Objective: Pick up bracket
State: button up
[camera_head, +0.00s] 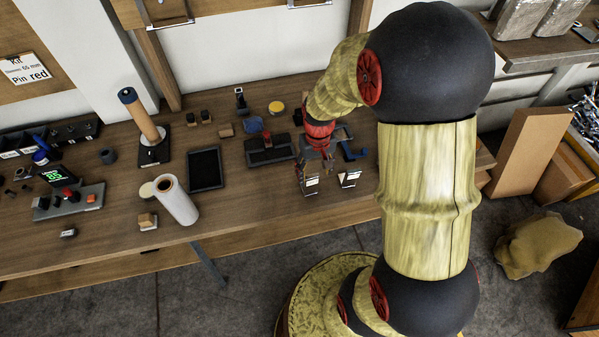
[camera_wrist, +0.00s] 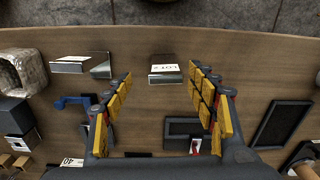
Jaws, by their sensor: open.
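My gripper (camera_head: 318,158) is open and empty, above the bench near its front edge. In the wrist view the yellow-padded fingers (camera_wrist: 160,76) spread either side of a small bent metal piece with a white "LOT 2" label (camera_wrist: 165,70); it also shows in the head view (camera_head: 311,184). A second shiny, angled metal piece (camera_wrist: 82,65) lies left of the fingers in the wrist view, and right of the first in the head view (camera_head: 349,179). Both look like brackets; I cannot tell which one the task names. No contact with the fingers shows.
A blue part (camera_wrist: 75,102) lies near the left finger in the wrist view. A dark flat tray (camera_head: 206,168) and a black fixture (camera_head: 268,150) lie on the bench (camera_head: 240,215). A white roll (camera_head: 177,200) stands farther left. The bench's front strip is mostly clear.

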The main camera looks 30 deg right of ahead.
aim_at(311, 184)
jog(key=shift+w+f, duration=0.1)
jog(key=shift+f, duration=0.1)
jog(key=shift+w+a+f+b, duration=0.15)
jog(key=shift+f+b, duration=0.5)
jog(key=shift+f, duration=1.3)
jog(key=shift+w+a+f+b, duration=0.15)
jog(key=shift+f+b, duration=0.45)
jog(key=shift+f, duration=1.3)
jog(key=shift+c, duration=1)
grip_shut()
jog(key=shift+r, duration=0.1)
